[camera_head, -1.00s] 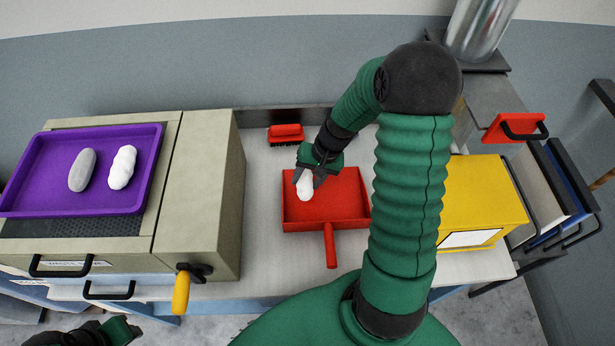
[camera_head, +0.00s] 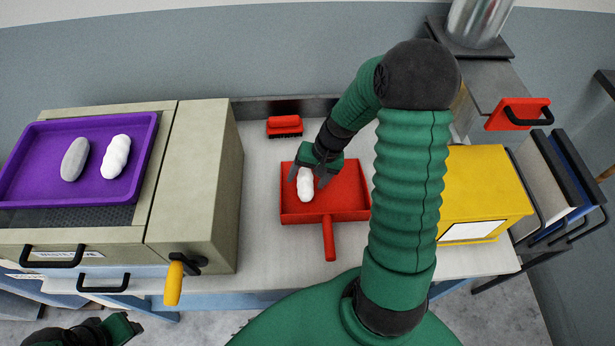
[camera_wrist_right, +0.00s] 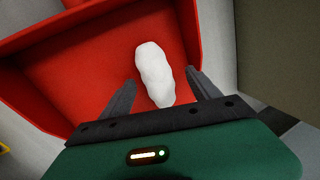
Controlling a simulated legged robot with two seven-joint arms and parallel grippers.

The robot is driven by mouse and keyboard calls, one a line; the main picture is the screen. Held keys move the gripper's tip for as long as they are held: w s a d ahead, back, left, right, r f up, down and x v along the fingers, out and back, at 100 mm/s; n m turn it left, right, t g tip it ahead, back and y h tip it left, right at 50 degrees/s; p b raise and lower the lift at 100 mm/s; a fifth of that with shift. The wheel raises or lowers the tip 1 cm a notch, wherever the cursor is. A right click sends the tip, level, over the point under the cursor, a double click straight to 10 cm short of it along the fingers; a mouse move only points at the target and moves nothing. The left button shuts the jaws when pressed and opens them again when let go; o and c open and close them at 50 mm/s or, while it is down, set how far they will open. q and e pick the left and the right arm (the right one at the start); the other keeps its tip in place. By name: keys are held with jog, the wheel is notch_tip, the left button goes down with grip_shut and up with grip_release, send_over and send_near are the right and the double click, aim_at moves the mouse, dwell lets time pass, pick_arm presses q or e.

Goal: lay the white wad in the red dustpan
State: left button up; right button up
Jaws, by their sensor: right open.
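A white wad (camera_head: 306,188) lies in the left part of the red dustpan (camera_head: 350,196), on its floor as far as I can see. In the right wrist view the wad (camera_wrist_right: 154,74) sits over the red pan floor (camera_wrist_right: 92,72). My right gripper (camera_head: 307,181) is open around it, with a gap beside each finger. Another white wad (camera_head: 116,156) lies on the purple tray (camera_head: 42,160) beside a grey wad (camera_head: 75,159). My left gripper (camera_head: 122,328) is partly in view at the bottom left; its fingers are unclear.
A red brush (camera_head: 284,126) lies behind the dustpan. The beige machine (camera_head: 195,180) with a yellow-handled crank (camera_head: 173,284) stands to the left. A yellow box (camera_head: 482,195) stands to the right, partly behind my right arm. Bare bench shows around the dustpan.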

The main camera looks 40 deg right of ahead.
jog(key=v, duration=1.6)
jog(key=shift+r+p, duration=0.3)
jog(key=shift+p, duration=0.1)
jog(key=shift+d, duration=0.15)
